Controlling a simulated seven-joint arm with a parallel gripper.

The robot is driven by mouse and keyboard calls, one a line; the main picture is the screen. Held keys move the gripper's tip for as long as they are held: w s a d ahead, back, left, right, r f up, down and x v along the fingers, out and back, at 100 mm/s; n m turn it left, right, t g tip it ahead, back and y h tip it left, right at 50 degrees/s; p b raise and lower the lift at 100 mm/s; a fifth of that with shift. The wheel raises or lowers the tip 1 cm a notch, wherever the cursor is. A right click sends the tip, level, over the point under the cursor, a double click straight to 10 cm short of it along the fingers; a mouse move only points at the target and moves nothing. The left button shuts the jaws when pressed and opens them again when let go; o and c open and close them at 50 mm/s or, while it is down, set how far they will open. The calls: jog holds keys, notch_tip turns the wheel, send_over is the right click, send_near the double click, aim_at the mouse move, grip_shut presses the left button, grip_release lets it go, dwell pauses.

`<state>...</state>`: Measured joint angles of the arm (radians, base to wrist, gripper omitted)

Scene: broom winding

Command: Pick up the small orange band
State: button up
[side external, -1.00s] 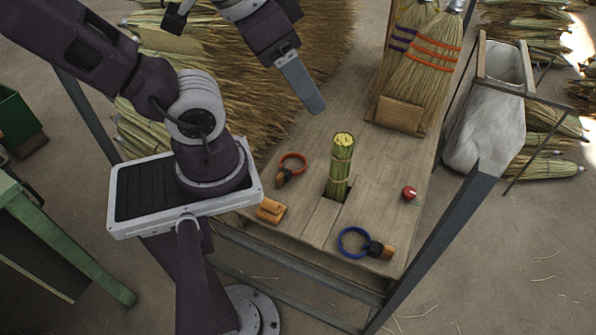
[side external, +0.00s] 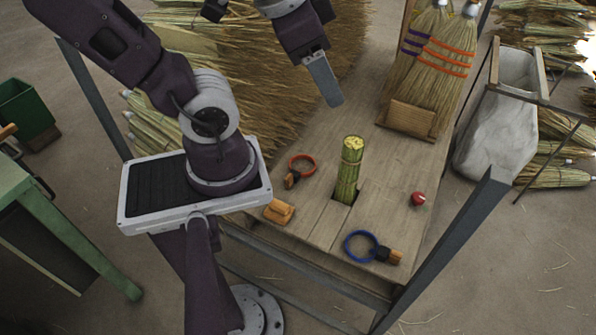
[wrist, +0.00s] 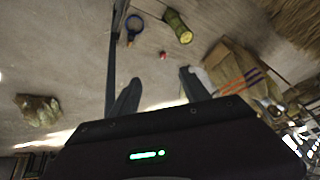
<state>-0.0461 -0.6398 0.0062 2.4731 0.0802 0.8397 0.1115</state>
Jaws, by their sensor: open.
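The small orange band (side external: 302,163) lies on the wooden bench to the left of the bound straw bundle, with a dark clip and wooden grip at its lower left. It does not show in the wrist view. My gripper (side external: 329,98) is high over the back of the bench, up and to the right of the band and well apart from it. In the wrist view my gripper (wrist: 158,88) has its two fingers wide apart with nothing between them.
The straw bundle (side external: 349,175) stands upright in a bench slot. A blue band (side external: 361,246) lies at the front, a red knob-like object (side external: 418,199) to the right, and a small wooden block (side external: 279,211) at the front left. Brooms (side external: 433,65) stand at the back right.

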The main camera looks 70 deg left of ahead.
jog(key=w+a+f+m+g+y, duration=0.2)
jog(key=w+a+f+m, duration=0.45)
jog(key=a, duration=0.35)
jog(key=w+a+f+m+g+y, duration=0.1)
jog(key=w+a+f+m, duration=0.45)
jog(key=a+f, duration=0.35)
jog(key=m+g+h, duration=0.2)
jog(key=m+h, duration=0.2)
jog(key=m, duration=1)
send_over(295, 172)
notch_tip(295, 172, down, 24)
jog(key=shift+a+r, duration=0.1)
notch_tip(295, 172, down, 7)
jog(key=shift+s+r, duration=0.1)
jog(key=shift+c, duration=0.4)
grip_shut()
